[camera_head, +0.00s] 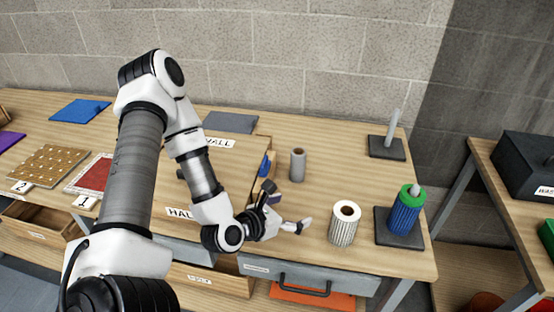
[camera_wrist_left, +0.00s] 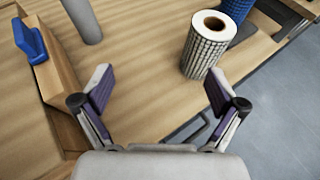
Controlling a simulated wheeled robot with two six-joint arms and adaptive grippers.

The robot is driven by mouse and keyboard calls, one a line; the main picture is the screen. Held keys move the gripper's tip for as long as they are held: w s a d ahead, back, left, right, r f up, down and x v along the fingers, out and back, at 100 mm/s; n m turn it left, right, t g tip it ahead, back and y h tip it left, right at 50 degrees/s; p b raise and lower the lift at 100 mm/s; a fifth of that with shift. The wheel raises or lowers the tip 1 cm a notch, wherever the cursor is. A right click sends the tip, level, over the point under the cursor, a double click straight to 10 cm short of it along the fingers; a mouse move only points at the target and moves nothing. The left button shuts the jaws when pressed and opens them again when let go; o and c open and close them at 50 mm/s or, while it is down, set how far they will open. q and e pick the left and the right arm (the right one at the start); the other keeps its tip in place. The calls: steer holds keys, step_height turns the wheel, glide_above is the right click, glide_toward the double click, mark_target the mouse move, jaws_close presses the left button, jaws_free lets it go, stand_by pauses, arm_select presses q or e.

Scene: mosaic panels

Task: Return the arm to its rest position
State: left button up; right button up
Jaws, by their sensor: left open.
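My left arm (camera_head: 196,170) comes in from the left and reaches over the wooden table. Its left gripper (camera_head: 290,205) is above the table's front part, to the left of a white mosaic roll (camera_head: 344,224). In the left wrist view the left gripper (camera_wrist_left: 158,92) has its two fingers spread wide, with only bare tabletop between them. It holds nothing. The white roll (camera_wrist_left: 205,46) stands upright beyond the fingertips, apart from them. My right gripper is not in view.
A grey cylinder (camera_head: 298,165) stands behind the gripper. A blue roll with a green top (camera_head: 404,212) sits on a dark post base at right; another post (camera_head: 388,145) is behind. A wooden box labelled HALL (camera_head: 228,148) lies beside my arm. An open drawer (camera_head: 212,277) is below.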

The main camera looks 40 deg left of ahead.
arm_select(q)
steer(key=s+d+f+m+g, duration=0.35)
steer(key=f+m, duration=0.35)
steer(key=m, duration=0.3)
steer(key=s+d+f+m+g, duration=0.3)
steer(key=s+f+m+g, duration=0.15)
steer(key=f+m, duration=0.4)
steer(key=s+d+f+m+g+y, duration=0.1)
steer(key=s+f+m+g, duration=0.15)
steer(key=s+m, duration=0.45)
steer(key=s+d+f+m+g, duration=0.1)
steer(key=s+f+m+g, duration=0.2)
steer(key=m, duration=0.6)
step_height(320, 180, down, 7)
steer(key=b, duration=0.8)
steer(key=shift+s+d, duration=0.2)
steer(key=shift+s, duration=0.2)
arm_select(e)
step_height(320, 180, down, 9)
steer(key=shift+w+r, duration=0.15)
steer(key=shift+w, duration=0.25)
